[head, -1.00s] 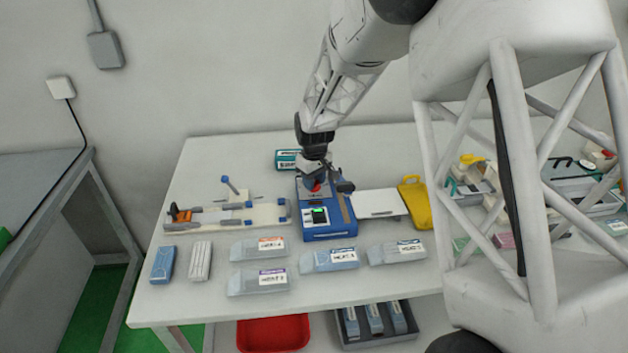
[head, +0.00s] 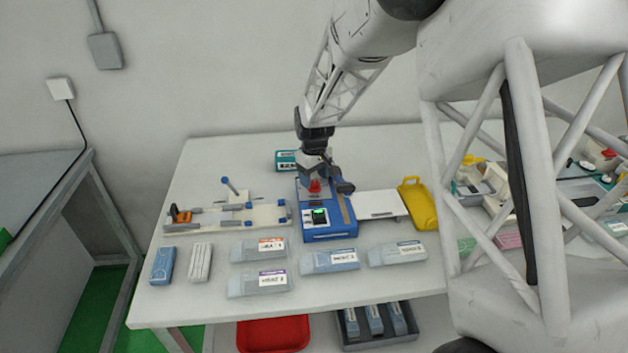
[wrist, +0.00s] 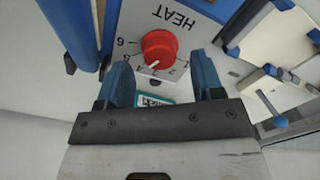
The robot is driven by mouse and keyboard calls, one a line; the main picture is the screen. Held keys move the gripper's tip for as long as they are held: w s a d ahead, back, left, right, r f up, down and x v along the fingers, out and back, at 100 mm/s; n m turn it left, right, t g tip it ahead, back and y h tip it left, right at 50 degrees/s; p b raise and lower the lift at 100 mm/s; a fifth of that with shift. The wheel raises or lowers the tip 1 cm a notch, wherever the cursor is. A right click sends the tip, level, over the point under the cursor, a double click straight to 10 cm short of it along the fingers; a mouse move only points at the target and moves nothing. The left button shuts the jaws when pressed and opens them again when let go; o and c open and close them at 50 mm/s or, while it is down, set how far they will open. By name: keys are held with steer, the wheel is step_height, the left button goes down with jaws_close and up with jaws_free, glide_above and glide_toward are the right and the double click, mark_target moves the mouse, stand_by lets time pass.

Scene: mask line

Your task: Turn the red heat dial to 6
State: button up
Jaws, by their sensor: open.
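The red heat dial (wrist: 158,50) sits on a grey panel marked HEAT in the wrist view, with numbers around it. Its pale pointer mark faces the gripper side, near 3 or 4; I cannot tell exactly which. The 6 (wrist: 121,42) is at the dial's left in that picture. The dial also shows in the head view (head: 315,187), on the blue sealing machine (head: 328,235). My gripper (wrist: 161,70) is open, with its blue-padded fingers on either side of the dial's near edge and a visible gap to each. In the head view my gripper (head: 327,178) is just over the dial.
A white plate (head: 378,204) and a yellow tray (head: 418,205) lie right of the machine. A fixture with blue handles (head: 228,213) stands left. Several labelled packs, such as this one (head: 258,250), line the front. A teal box (head: 286,160) stands behind.

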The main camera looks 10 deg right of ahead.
mark_target(314, 183)
steer(key=shift+r, duration=3)
steer(key=shift+w+a+f+n+g+h, duration=0.3)
steer(key=shift+w+a+n+g+h, duration=0.35)
steer(key=shift+a+n+g, duration=0.2)
steer(key=shift+w+a+n+g+h, duration=0.5)
steer(key=shift+w+n+g+h, duration=0.2)
steer(key=shift+n+h, duration=0.3)
steer(key=shift+s, duration=0.1)
steer(key=shift+x, duration=3.9)
steer(key=c, duration=0.9)
